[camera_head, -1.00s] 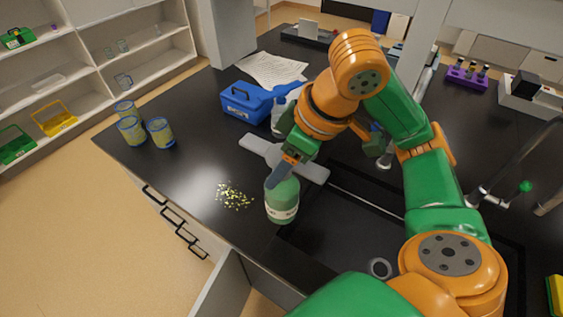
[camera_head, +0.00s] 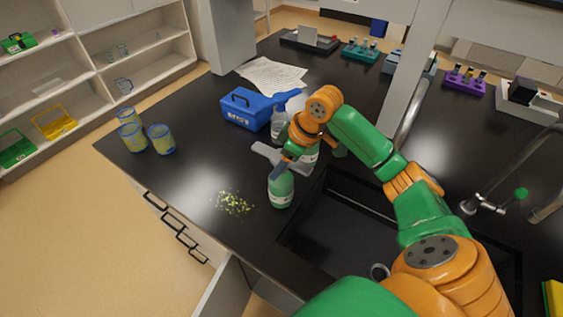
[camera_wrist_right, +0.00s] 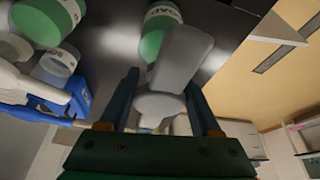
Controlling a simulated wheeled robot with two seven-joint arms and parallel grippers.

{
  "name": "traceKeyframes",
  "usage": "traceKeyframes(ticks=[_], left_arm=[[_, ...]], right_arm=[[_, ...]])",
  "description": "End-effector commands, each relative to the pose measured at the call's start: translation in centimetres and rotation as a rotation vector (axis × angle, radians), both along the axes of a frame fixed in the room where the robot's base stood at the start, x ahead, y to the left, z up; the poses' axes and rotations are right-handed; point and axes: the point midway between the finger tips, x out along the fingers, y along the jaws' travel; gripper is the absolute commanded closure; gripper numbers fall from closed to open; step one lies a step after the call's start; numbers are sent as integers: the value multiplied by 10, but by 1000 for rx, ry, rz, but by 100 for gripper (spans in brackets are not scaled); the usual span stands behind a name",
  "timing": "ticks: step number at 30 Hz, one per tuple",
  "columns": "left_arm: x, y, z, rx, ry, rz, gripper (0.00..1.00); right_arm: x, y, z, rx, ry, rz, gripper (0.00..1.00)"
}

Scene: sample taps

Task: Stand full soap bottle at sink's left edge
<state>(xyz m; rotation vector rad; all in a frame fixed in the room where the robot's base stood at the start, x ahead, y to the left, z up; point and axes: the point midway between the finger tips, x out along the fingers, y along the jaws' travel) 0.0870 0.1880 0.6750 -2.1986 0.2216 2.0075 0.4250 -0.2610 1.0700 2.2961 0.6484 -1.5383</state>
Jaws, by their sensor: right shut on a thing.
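A green soap bottle (camera_head: 281,190) with a white label is upright below my right gripper (camera_head: 283,168), at the left side of the dark sink (camera_head: 335,235). I cannot tell whether its base touches the counter. My right gripper is shut on the bottle's top. In the right wrist view, a grey paddle-shaped piece (camera_wrist_right: 182,55) lies between the fingers, with the green bottle (camera_wrist_right: 153,42) beyond it. Another green bottle (camera_head: 310,156) stands behind the gripper, partly hidden; it also shows in the wrist view (camera_wrist_right: 48,20). My left gripper is not in view.
A clear bottle (camera_head: 279,124) and a blue box (camera_head: 247,110) stand behind. Yellow-green crumbs (camera_head: 233,203) lie left of the held bottle. Several cups (camera_head: 133,138) stand at the counter's left. A tap (camera_head: 490,205) is at the right. The left counter between cups and crumbs is clear.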

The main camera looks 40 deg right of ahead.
Motion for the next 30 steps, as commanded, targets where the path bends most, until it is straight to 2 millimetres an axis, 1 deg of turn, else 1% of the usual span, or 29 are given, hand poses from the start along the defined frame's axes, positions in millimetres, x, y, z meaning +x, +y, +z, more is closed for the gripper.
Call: traceKeyframes(ticks=[1,2,4,13,14,15,16,17,26,29,30], left_arm=[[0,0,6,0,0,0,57],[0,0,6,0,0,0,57],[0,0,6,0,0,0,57],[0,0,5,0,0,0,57],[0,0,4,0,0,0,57],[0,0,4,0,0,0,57],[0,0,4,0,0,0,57],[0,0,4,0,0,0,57],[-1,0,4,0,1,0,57],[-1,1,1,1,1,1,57],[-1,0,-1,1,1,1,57]], right_arm=[[0,0,-2,1,2,0,100],[0,1,-5,3,1,-1,100],[0,0,-8,2,-1,-1,100],[0,1,-12,2,-2,-1,100],[0,0,-12,1,-1,-1,30],[0,0,-12,1,-2,-1,19],[0,0,-12,1,-2,-1,11],[0,0,-12,1,-2,-1,5],[0,0,-10,1,-2,-1,5],[-2,-2,-1,0,-5,-1,5],[-5,-4,6,0,-6,0,5]])
